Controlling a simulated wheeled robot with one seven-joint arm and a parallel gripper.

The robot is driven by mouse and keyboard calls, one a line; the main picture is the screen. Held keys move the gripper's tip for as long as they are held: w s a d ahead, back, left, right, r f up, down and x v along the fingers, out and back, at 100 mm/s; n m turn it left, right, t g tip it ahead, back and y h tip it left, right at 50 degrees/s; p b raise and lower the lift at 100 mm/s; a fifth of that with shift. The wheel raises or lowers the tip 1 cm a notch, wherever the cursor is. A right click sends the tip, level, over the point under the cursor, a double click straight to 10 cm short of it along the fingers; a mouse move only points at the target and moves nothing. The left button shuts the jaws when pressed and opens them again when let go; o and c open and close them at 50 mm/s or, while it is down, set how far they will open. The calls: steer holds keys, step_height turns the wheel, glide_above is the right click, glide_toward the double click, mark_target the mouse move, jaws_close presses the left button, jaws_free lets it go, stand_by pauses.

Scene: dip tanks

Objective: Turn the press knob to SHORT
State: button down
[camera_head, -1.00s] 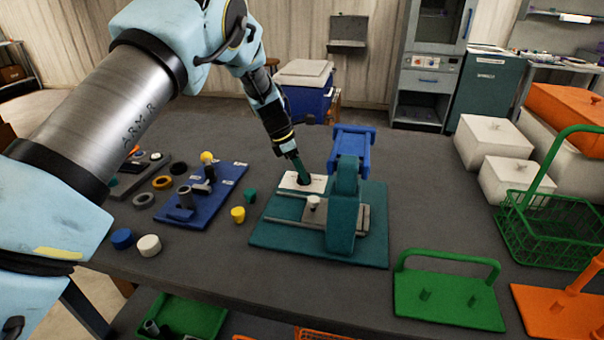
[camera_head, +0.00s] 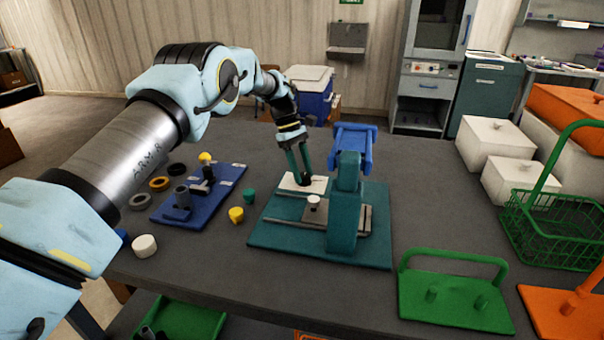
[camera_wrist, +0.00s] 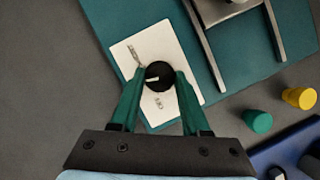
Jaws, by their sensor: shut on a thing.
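The press (camera_head: 343,208) is a teal frame with a blue top on a teal base, standing on the dark table. At its back left is a white plate (camera_head: 318,186), also in the wrist view (camera_wrist: 182,48), with small printed labels too small to read. The black press knob (camera_wrist: 158,75) sits on this plate and bears a short pale mark lying roughly crosswise in the wrist view. My gripper (camera_head: 302,178) reaches down to it from above. Its two teal fingers are shut on the knob, one on each side, in the wrist view (camera_wrist: 159,78).
A white-topped peg (camera_head: 313,203) stands on the press's grey slide. Green and yellow plugs (camera_head: 236,215) and a blue fixture board (camera_head: 212,198) lie to the left. A green handled rack (camera_head: 455,298) and green basket (camera_head: 555,230) are at right. Table behind the press is clear.

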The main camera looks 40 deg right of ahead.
steer(key=shift+d+m+y, duration=0.1)
steer(key=shift+m+y, duration=0.8)
steer(key=shift+m, duration=1.3)
steer(key=shift+s, duration=0.1)
steer(key=shift+c, duration=1.9)
jaws_free()
